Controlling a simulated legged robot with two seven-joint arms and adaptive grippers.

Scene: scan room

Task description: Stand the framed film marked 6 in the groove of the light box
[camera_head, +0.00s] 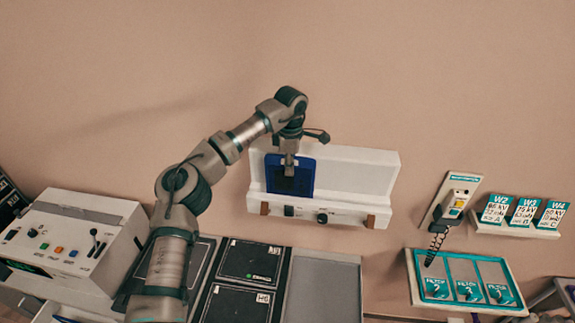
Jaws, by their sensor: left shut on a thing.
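The light box (355,175) is a white unit at the wall, with a tall back panel and a low front ledge that bears a knob and a switch. My left gripper (289,170) points down and is shut on the framed film (304,177), a dark blue upright panel. The film is in front of the left part of the light box's panel, its lower edge near the top of the front ledge. I cannot tell whether it sits in the groove or is just above it. No number on it can be read. My right gripper is not in view.
A white control console (70,235) stands at the left. Black cassettes (250,262) and an empty grey tray (325,290) lie in front of the light box. At the right are a filter tray (415,270), a handset on a cord (455,205) and a card rack (515,230).

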